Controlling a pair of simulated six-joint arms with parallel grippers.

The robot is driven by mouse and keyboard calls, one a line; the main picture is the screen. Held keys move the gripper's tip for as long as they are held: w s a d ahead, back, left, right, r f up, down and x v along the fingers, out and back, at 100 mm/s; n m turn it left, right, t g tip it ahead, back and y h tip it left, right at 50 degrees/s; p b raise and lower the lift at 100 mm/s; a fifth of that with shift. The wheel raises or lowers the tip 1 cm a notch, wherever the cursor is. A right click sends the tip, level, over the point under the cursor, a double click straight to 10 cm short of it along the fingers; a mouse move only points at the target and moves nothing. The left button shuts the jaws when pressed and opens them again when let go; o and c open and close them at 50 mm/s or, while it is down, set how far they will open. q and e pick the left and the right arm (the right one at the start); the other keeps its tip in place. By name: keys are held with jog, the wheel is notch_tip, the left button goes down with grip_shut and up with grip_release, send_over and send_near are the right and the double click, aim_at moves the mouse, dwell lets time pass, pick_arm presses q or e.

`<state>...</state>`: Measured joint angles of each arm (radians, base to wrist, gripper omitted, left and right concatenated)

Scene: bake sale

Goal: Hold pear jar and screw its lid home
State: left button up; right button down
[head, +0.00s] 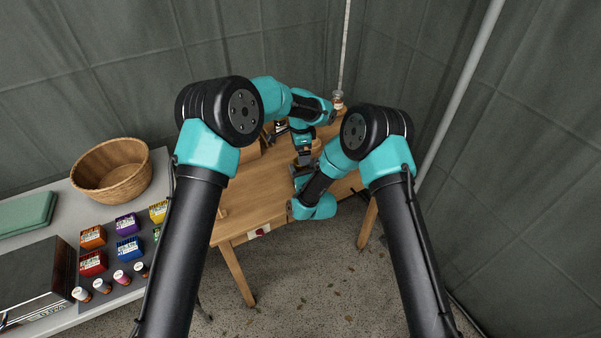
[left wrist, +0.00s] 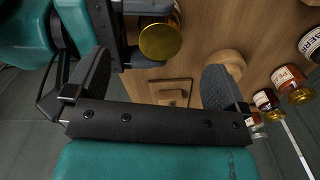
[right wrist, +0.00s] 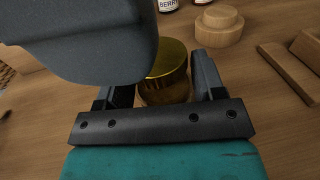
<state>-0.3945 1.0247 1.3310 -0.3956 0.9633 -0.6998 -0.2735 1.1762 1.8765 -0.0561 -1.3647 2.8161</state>
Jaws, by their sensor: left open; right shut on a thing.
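A glass jar (right wrist: 165,93) with a gold lid (right wrist: 172,57) on top stands between the fingers of my right gripper (right wrist: 163,80), which is shut on it. Its label is hidden, so I cannot read whether it is the pear jar. The same gold lid (left wrist: 160,42) shows at the top of the left wrist view, beside my right gripper. My left gripper (left wrist: 157,75) is open and empty, above the table and near the jar. A finger of it covers the upper left of the right wrist view. I cannot tell how tightly the lid sits.
Several labelled jars (left wrist: 290,84) stand along the right of the left wrist view. A stepped round wooden piece (right wrist: 218,28) and a wooden board (right wrist: 288,73) lie on the wooden table (head: 245,205). A basket (head: 112,172) and small boxes stand on the left side table.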

pick_arm(q)
notch_tip(320, 180, up, 12)
dwell(0.7)
pick_arm(e)
jog(key=shift+c, duration=0.8)
grip_release()
jog(key=shift+s, duration=0.1)
jog(key=v, duration=1.7)
jog(key=shift+s+d, duration=0.1)
